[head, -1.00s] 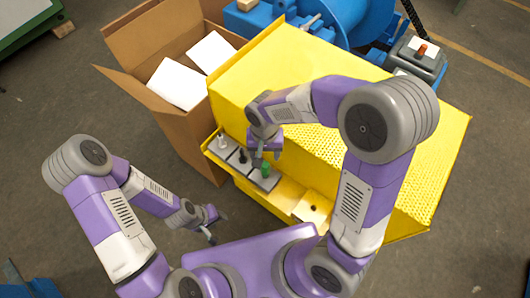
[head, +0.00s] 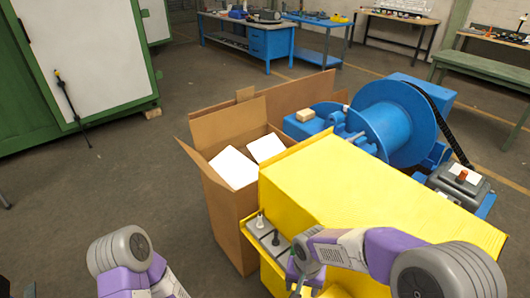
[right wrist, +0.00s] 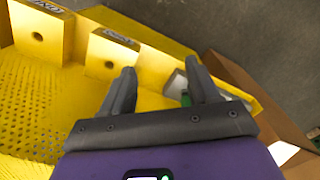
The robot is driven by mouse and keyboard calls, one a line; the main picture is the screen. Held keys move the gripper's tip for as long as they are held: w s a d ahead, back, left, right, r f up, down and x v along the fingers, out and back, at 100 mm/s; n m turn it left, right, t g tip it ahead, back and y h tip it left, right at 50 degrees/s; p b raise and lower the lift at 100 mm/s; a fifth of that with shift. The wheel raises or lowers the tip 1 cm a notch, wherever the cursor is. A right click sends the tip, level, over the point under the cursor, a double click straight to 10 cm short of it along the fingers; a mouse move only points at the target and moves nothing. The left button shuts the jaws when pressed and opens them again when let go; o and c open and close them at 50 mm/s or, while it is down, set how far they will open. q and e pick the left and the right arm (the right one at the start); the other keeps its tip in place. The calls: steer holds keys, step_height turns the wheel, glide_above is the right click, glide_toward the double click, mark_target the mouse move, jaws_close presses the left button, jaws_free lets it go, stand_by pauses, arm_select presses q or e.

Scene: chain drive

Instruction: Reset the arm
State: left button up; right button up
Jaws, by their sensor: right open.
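My right arm reaches in from the lower right in the head view, over the front of the yellow housing (head: 370,190). My right gripper (head: 300,284) is partly cut off by the bottom edge there. In the right wrist view the right gripper (right wrist: 160,66) is open, with two dark fingers apart and nothing held. A bit of green (right wrist: 186,100) shows beside the right-hand finger, mostly hidden by it. My left arm shows at the lower left of the head view; its gripper is out of frame.
A grey switch panel (head: 267,236) with a white and a black lever is on the housing's front. An open cardboard box (head: 228,215) with white contents stands left of it. A blue drum (head: 400,125) is behind.

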steer(key=s+f+y, duration=0.2)
steer(key=s+f, duration=0.2)
steer(key=f, duration=0.7)
steer(key=s+f+y, duration=0.2)
steer(key=s+f, duration=0.2)
steer(key=f, duration=0.6)
steer(key=shift+s+a+f+t, duration=0.2)
steer(key=shift+s+f+t, duration=0.1)
steer(key=shift+f, duration=0.1)
